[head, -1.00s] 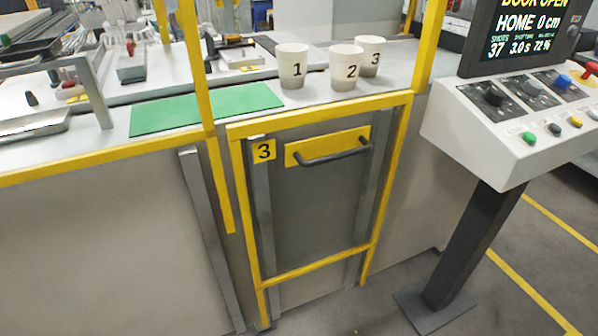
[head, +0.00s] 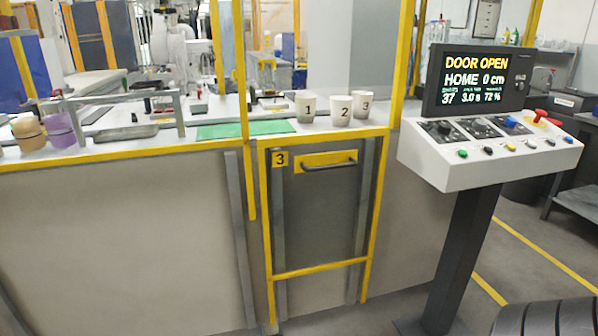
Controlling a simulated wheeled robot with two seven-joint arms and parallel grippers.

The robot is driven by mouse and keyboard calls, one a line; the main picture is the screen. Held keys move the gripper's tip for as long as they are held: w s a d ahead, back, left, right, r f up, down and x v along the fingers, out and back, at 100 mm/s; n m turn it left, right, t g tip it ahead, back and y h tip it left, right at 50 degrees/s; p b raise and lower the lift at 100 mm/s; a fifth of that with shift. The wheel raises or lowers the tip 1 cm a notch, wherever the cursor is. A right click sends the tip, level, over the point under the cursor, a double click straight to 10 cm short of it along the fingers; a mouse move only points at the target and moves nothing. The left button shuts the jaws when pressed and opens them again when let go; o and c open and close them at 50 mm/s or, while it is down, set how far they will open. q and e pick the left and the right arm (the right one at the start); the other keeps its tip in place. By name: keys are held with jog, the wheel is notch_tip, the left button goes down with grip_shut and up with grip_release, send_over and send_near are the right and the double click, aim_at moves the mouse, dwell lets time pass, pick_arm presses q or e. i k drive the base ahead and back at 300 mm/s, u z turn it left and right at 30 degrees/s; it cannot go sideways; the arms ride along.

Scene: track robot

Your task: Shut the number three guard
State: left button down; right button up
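The number three guard (head: 318,212) is a grey panel in a yellow frame, marked by a yellow "3" plate (head: 280,159). It sits low, below the bench top, between grey side rails. A dark bar handle (head: 330,164) on a yellow plate runs across its upper part. The space above it between the yellow posts is open. The console screen (head: 476,79) reads "DOOR OPEN", "HOME 0 cm". Neither of my grippers is in view.
Cups numbered 1 (head: 306,108), 2 (head: 341,111) and 3 (head: 363,104) stand on the bench behind the guard, beside a green mat (head: 240,130). The control console (head: 490,150) stands on a dark post at right. Purple and tan cups (head: 60,130) stand at far left.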

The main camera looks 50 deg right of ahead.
aim_at(320, 162)
jog(key=z, duration=0.15)
jog(key=i, duration=1.5)
jog(key=z, duration=0.65)
